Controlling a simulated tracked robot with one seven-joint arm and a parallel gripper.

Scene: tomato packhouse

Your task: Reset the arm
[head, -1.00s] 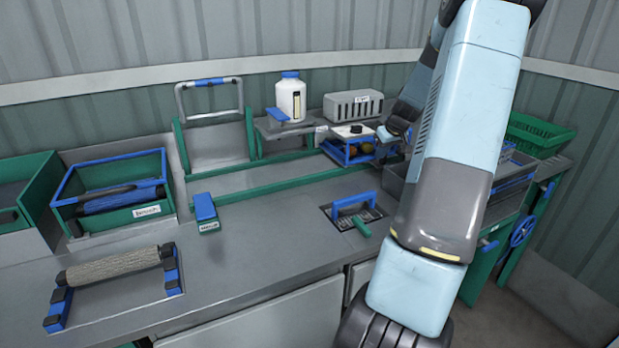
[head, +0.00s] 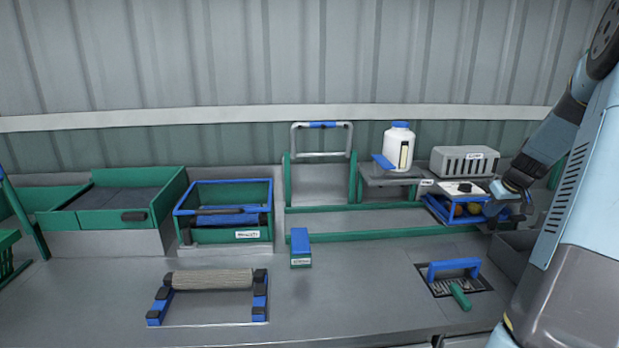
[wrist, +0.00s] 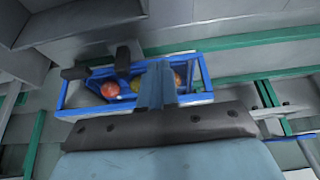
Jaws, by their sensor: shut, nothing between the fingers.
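My arm comes in at the right edge of the head view. My gripper (head: 491,207) is at its lower end, beside the blue-framed tomato holder (head: 436,209), partly covering its right side. In the wrist view the two grey-blue fingers (wrist: 157,84) are together with nothing between them. They show in front of the blue frame (wrist: 66,97), which holds a red tomato (wrist: 110,90) and more orange ones. I cannot tell whether the fingers touch the frame.
A white bottle (head: 398,150) and a grey vented box (head: 464,162) stand behind the holder. A blue-handled grate (head: 453,268) lies in front. A roller stand (head: 212,281), a small blue-green block (head: 300,248) and a green-blue bin (head: 227,236) are to the left. Bare bench (head: 350,300) lies between.

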